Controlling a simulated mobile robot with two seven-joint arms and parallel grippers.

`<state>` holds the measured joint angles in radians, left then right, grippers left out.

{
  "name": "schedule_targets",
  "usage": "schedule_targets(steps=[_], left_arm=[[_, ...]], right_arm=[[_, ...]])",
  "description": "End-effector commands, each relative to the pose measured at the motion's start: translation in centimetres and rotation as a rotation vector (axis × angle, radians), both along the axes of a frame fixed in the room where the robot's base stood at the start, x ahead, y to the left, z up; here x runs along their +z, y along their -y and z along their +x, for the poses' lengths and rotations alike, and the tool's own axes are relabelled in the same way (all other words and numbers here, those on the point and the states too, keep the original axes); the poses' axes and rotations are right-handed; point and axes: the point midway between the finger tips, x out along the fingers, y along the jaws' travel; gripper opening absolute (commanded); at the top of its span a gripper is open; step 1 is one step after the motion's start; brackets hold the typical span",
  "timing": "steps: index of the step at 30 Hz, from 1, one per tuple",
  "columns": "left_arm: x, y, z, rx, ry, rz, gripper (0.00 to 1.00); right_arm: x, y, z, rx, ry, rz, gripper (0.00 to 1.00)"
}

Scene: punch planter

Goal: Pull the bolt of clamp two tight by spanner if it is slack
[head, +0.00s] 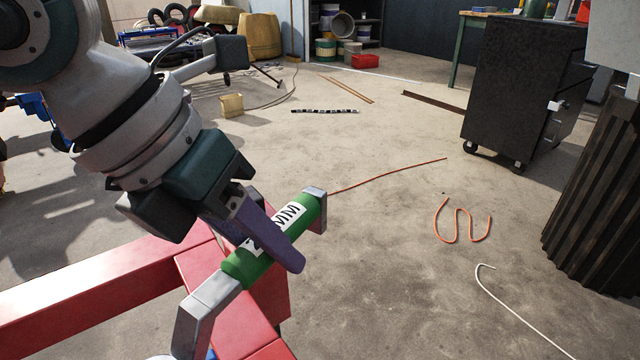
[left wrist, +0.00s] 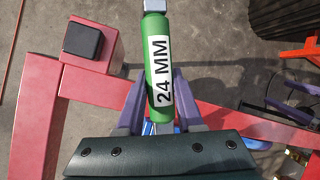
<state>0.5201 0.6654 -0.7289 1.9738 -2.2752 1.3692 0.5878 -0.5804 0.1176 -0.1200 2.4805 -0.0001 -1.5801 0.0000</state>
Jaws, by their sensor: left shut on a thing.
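My left gripper (head: 266,236) has its purple fingers closed around a green grip marked "24 MM" (head: 238,268), which looks like the spanner's handle. Bent grey metal pieces show at both ends of the grip, the nearer one (head: 205,305) at lower left. In the left wrist view, the green grip (left wrist: 157,35) stands upright in the picture between the fingers, its label readable. No clamp numbered two and no bolt can be made out.
A red beam frame (head: 95,278) lies below and beside the grip. Orange cord (head: 462,238) and a white cord (head: 515,305) lie on the floor. A dark wheeled cabinet (head: 515,85) and a ribbed dark bin (head: 590,205) stand at right. The middle floor is mostly clear.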

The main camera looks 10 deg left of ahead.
Motion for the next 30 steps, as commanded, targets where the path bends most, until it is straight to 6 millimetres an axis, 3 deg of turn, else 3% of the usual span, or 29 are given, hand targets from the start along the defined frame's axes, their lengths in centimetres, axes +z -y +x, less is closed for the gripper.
schedule_targets(steps=[30], left_arm=[[-1.9,0.0,0.0,0.000,0.001,0.000,0.00]], right_arm=[[-1.6,0.0,0.0,0.002,0.000,-0.002,0.85]])
